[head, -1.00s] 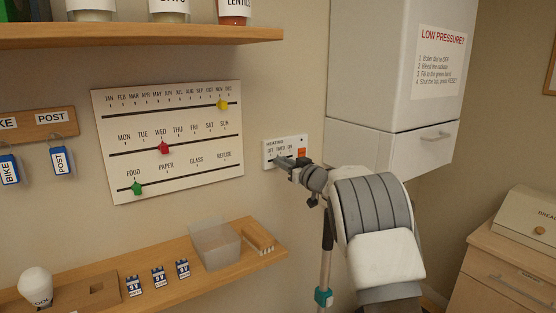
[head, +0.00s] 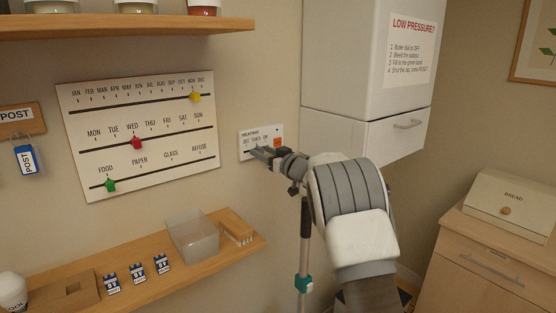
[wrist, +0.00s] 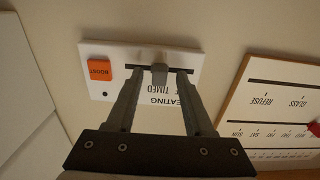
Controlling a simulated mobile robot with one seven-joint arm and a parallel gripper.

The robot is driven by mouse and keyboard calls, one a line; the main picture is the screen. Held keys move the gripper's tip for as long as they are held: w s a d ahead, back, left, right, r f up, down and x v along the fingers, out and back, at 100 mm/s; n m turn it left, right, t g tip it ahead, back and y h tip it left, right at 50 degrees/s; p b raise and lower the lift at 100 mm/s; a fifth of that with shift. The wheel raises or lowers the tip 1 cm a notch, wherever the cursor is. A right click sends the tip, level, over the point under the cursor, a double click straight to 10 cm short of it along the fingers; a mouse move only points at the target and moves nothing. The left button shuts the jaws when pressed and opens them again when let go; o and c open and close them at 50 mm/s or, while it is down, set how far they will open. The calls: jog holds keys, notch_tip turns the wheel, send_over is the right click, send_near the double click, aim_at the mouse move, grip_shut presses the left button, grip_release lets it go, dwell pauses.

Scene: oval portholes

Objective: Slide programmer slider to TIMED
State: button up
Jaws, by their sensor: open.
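The white heating panel (head: 246,144) is on the wall, right of the calendar board. It shows upside down in the wrist view (wrist: 190,62), with an orange BOOST button (wrist: 99,70) and a dark horizontal slot. The grey slider knob (wrist: 159,74) stands out near the middle of the slot, close to the TIMED label. My gripper (wrist: 159,71) is open, with one finger on each side of the knob and a gap on both sides. In the head view my gripper (head: 262,154) is at the panel's lower part and hides the knob.
The calendar board (head: 140,135) with coloured markers is left of the panel. A wooden shelf (head: 205,262) with a clear bin (head: 192,236) is below. A white wall cabinet (head: 365,130) is close on the right. A bread box (head: 510,205) stands farther right.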

jog(key=b+v, duration=0.1)
jog(key=v, duration=1.6)
jog(key=shift+b, duration=0.35)
jog(key=s+d+r+m+h, duration=0.55)
jog(key=s+d+h, duration=0.25)
jog(key=s+h, duration=0.3)
jog(key=s+a+f+g, duration=0.1)
jog(key=s+f+g, duration=0.2)
jog(key=s, duration=0.7)
jog(key=s+a+f+m+g, duration=0.1)
jog(key=s+a+f+g, duration=0.1)
jog(key=s, duration=0.8)
jog(key=s+a+f+g+y, duration=0.1)
jog(key=s+f+g, duration=0.3)
jog(key=s, duration=0.6)
notch_tip(320, 180, down, 2)
jog(key=shift+a+f, duration=0.1)
jog(key=shift+a, duration=0.3)
